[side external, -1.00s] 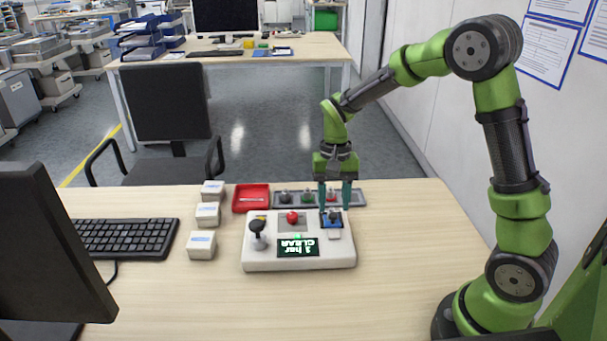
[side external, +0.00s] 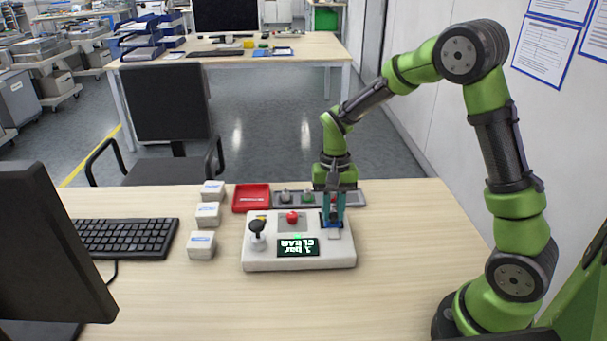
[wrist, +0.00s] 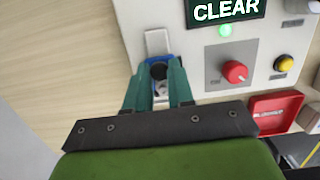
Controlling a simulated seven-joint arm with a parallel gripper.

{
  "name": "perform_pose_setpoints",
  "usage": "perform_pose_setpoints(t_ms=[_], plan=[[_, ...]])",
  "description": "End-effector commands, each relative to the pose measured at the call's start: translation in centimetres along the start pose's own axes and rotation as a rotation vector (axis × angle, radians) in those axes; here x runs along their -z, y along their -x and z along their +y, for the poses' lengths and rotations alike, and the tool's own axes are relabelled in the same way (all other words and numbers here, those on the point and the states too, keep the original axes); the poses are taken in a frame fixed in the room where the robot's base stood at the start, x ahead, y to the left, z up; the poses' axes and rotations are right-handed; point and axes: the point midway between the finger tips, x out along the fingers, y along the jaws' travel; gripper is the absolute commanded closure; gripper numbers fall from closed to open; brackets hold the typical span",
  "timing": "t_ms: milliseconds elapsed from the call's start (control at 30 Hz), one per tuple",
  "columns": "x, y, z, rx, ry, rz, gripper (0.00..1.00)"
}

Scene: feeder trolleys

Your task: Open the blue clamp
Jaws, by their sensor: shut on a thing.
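The blue clamp sits at the right end of a white control box (side external: 262,263) in the side view, mostly hidden by my fingers. In the wrist view the black knob (wrist: 159,71) of the clamp is between my two teal fingers, with a pale metal plate (wrist: 157,42) just beyond it. My gripper (side external: 333,224) points straight down over the clamp; it also shows in the wrist view (wrist: 160,74). It is shut on the clamp's knob. The clamp's exact lever position is hidden.
The box carries a red knob (side external: 292,217), a black-knobbed lever (side external: 257,228), and a lit display (side external: 298,247) reading CLEAR. White blocks (side external: 201,246) stand left. The tabletop at right is clear.

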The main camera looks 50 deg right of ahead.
Motion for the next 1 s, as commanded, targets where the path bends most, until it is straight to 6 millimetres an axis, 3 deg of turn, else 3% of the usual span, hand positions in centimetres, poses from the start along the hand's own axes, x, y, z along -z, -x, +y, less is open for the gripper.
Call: perform_pose_setpoints(t_ms=[367,1000], plan=[[-0.2,0.0,0.0,0.001,0.000,0.001,0.94],[-2.7,-0.3,-0.1,0.002,0.000,0.001,0.94]])
